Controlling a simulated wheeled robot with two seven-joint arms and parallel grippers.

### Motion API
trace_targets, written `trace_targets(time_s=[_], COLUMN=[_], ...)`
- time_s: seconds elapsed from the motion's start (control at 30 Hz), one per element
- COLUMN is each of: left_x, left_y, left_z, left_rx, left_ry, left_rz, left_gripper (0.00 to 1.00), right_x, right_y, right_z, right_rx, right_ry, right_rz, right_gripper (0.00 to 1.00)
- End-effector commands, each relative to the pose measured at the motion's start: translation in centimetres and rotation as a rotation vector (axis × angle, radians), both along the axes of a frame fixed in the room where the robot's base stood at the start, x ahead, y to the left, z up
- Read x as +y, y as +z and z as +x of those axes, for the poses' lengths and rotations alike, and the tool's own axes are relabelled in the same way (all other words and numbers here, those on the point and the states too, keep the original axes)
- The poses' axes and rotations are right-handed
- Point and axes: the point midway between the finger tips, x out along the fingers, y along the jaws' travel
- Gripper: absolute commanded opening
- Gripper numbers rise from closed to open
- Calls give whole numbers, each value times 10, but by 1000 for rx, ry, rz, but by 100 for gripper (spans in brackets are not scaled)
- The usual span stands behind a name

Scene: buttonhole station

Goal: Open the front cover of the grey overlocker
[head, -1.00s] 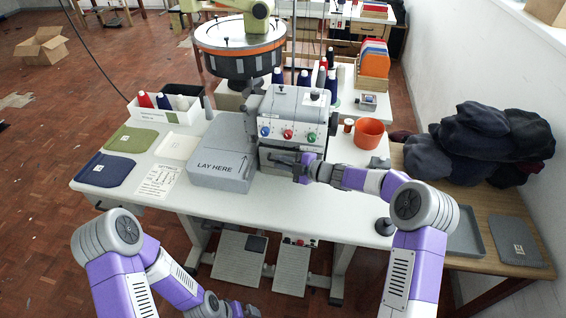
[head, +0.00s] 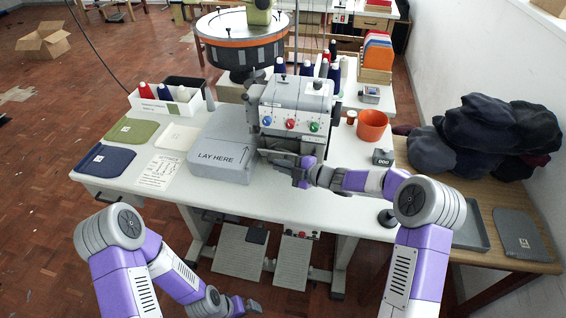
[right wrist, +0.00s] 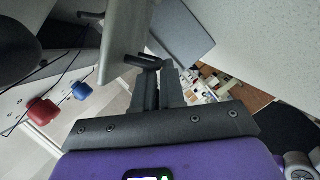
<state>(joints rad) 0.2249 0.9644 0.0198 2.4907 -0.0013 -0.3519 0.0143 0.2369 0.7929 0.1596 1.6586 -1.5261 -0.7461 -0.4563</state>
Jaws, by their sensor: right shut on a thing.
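The grey overlocker (head: 297,95) stands on the white table, its front dials facing me. Its front cover (head: 272,143) is the grey panel below the dials, partly hidden by my right gripper. In the right wrist view the cover (right wrist: 122,40) is seen edge-on, with a dark gap between it and the machine's face. My right gripper (head: 288,163) is at the cover's front. Its fingers (right wrist: 158,68) are shut on the cover's dark handle (right wrist: 143,60). My left gripper (head: 246,306) hangs low in front of the table, away from the machine; its fingers are too small to read.
A grey "LAY HERE" block (head: 222,160) adjoins the overlocker's left side. An orange pot (head: 371,125) and a small grey counter (head: 382,157) stand to the right. Thread cones stand behind the machine.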

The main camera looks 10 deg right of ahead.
Motion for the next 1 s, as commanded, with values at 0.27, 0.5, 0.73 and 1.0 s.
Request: trace_targets(time_s=[0.27,0.5,0.73,1.0], left_x=[0,0,0,0], left_y=[-7,-8,-8,-8], left_z=[0,0,0,0], left_rx=[0,0,0,0], left_ry=[0,0,0,0], left_rz=[0,0,0,0], left_gripper=[100,100,100,100], right_x=[-6,-7,-8,-9], right_y=[-16,-17,-16,-15], right_z=[-1,-1,-1,0], right_rx=[14,13,12,10], right_ry=[-20,-22,-25,-27], right_rz=[-11,-10,-9,-9], right_gripper=[0,0,0,35])
